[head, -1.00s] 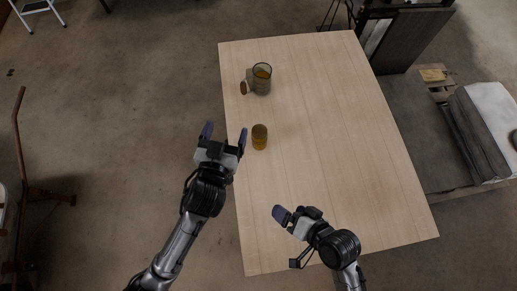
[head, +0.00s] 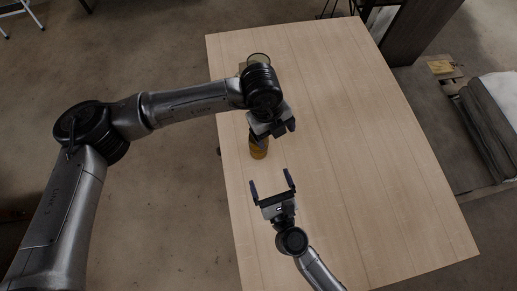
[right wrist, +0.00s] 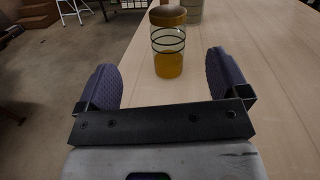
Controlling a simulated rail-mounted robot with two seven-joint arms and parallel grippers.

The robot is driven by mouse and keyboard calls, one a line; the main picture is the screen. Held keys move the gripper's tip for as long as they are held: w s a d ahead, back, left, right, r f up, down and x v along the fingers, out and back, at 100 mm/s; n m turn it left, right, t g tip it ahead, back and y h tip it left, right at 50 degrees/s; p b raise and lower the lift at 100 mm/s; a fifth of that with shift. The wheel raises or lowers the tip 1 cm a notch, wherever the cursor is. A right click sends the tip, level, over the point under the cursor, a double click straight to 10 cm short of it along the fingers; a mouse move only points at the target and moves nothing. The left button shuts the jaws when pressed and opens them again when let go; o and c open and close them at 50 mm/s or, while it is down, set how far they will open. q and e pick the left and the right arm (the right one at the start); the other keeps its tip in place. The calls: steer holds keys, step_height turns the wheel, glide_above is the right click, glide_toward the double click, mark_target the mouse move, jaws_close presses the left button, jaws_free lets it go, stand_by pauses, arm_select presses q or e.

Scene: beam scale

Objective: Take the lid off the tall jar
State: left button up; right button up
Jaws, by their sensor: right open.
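A jar with amber contents (head: 259,150) stands upright near the left edge of the table. In the right wrist view the jar (right wrist: 168,62) shows clear glass, dark rings and a brown lid (right wrist: 167,16) seated on top. In the head view my left gripper (head: 273,134) overlaps the jar's top and hides the lid. Its jaw opening and any contact with the jar are unclear. My right gripper (head: 271,180) is open and empty, on the near side of the jar and apart from it. Its fingers point toward the jar.
A second glass container (head: 259,57) stands farther back, partly hidden by my left arm; it also shows behind the jar in the right wrist view (right wrist: 194,12). The wooden table (head: 350,140) is clear on the right. Its left edge runs close to the jar.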

arm_select(q)
steer(key=w+a+n+t+y, duration=0.1)
steer(key=w+a+y, duration=0.1)
steer(key=a, duration=0.1)
steer(key=shift+w+a, duration=0.15)
steer(key=shift+w, duration=0.25)
arm_select(e)
steer(key=shift+w+d+f+m+h, duration=0.15)
steer(key=shift+f+m+h, duration=0.25)
steer(key=shift+f+m, duration=0.5)
arm_select(q)
steer(key=shift+w+a, duration=0.2)
steer(key=shift+a, duration=0.1)
arm_select(e)
steer(key=shift+w+f, duration=0.2)
steer(key=shift+w, duration=0.05)
steer(key=x, duration=1.3)
steer(key=shift+w+f, duration=0.15)
